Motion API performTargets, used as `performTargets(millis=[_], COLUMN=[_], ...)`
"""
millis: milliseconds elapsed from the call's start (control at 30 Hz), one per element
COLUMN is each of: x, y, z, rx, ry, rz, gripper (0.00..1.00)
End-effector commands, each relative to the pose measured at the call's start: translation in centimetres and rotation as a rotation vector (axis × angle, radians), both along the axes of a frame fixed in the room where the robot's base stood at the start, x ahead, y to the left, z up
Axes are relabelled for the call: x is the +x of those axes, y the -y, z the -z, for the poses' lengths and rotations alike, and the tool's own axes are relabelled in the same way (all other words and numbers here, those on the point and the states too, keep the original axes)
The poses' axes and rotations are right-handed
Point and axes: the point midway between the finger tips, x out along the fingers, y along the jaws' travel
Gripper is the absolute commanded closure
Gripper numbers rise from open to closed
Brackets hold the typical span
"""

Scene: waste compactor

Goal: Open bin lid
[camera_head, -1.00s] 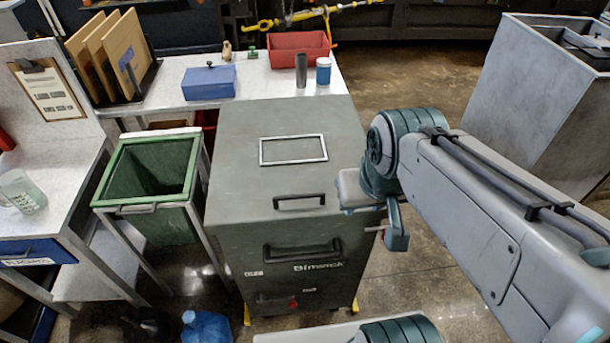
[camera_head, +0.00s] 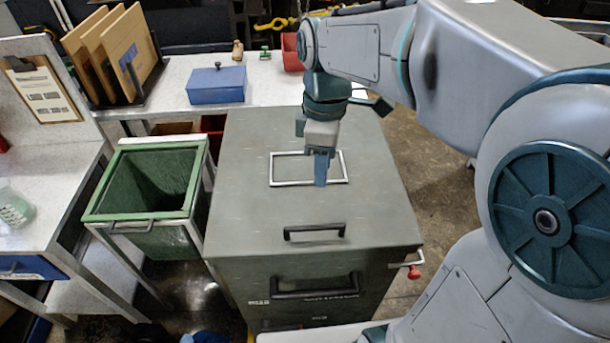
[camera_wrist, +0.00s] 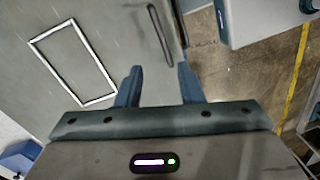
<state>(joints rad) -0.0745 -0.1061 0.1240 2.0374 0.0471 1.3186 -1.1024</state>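The grey-green bin (camera_head: 380,285) stands in the middle of the head view with its flat lid (camera_head: 240,220) shut. A black handle (camera_head: 314,231) is on top near the lid's front edge, and a white rectangular frame (camera_head: 274,170) is marked behind it. The handle (camera_wrist: 160,30) and frame (camera_wrist: 45,75) also show in the wrist view. My gripper (camera_head: 321,182) points down above the lid, by the frame and behind the handle. In the wrist view my gripper (camera_wrist: 159,82) has its blue fingers apart with nothing between them. The handle lies beyond the fingers.
A black handle (camera_head: 315,287) and a red-knobbed side bar (camera_head: 412,271) stick out from the bin. An open green bin (camera_head: 140,216) stands close on the left. The bench (camera_head: 180,98) behind holds a blue box (camera_head: 216,84). Open floor (camera_head: 440,150) lies to the right.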

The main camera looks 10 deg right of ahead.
Motion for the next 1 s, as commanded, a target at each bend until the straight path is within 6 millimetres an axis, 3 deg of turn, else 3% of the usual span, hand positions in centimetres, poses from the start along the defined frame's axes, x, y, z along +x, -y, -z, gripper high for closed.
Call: performTargets(millis=[133,367,800,1000], x=[1.1,1.1,-0.8,-1.3], y=[-1.3,-1.9,-1.9,-1.9], z=[0.7,1.9,10.5,13.2], rx=[0.024,0.036,0.035,0.035], ry=[-0.061,-0.085,-0.087,-0.084], rz=[-0.180,-0.253,-0.251,-0.251], gripper=[0.66,0.66,0.66,0.66])
